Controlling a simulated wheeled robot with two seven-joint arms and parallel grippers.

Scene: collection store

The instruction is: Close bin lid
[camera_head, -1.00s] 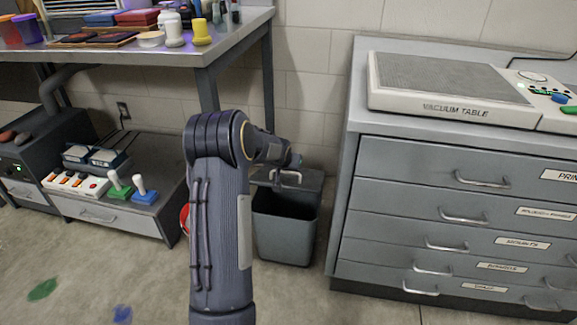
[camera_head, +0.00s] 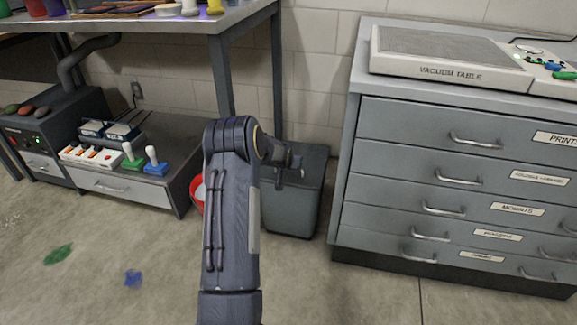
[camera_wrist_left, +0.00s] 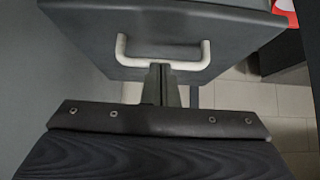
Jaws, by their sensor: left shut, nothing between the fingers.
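The grey bin (camera_head: 292,215) stands on the floor between the bench and the drawer cabinet. Its lid (camera_head: 312,160) is down over the mouth, and the inside no longer shows. My arm hides part of the lid, so I cannot tell whether it sits fully flush. My left gripper (camera_head: 290,174) is at the lid's front side. In the left wrist view, the lid (camera_wrist_left: 90,30) carries a pale U-shaped handle (camera_wrist_left: 125,50). The shut, empty fingers (camera_wrist_left: 161,82) are at the handle's middle; contact is unclear. My right gripper is out of view.
The drawer cabinet (camera_head: 400,170) with a vacuum table (camera_head: 450,55) on top stands close right of the bin. A red bucket (camera_head: 197,193) is partly hidden left of my arm. A low grey unit (camera_head: 150,190) stands farther left.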

